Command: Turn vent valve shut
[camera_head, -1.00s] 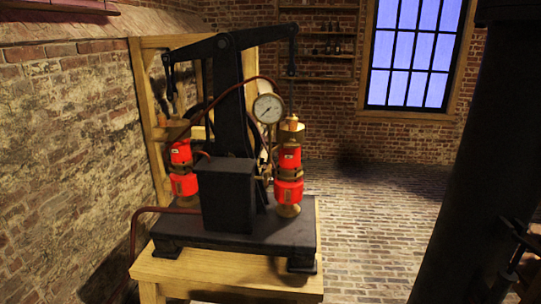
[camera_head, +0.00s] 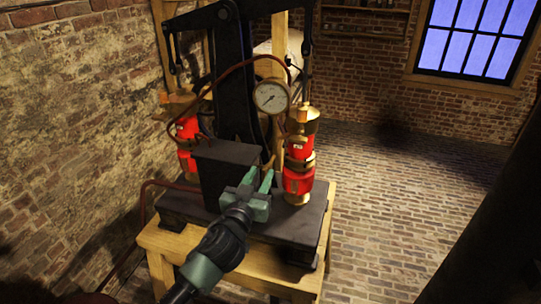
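The vent valve is hard to make out. A small brass fitting (camera_head: 269,162) shows below the round white gauge (camera_head: 271,97), between the dark box and the right red cylinder, and I cannot tell its handle's position. My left gripper (camera_head: 257,178) comes up from the bottom in front of the pump. Its two green fingers are apart, with nothing seen between them. The fingertips are close below the brass fitting in the picture; I cannot tell whether they touch it. My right gripper is not in view.
The pump's dark base plate (camera_head: 180,207) stands on a wooden table (camera_head: 168,246). Red jars with brass fittings stand left (camera_head: 187,128) and right (camera_head: 299,180). A dark box (camera_head: 224,165) sits left of the fingers. Brick floor (camera_head: 390,190) is open to the right.

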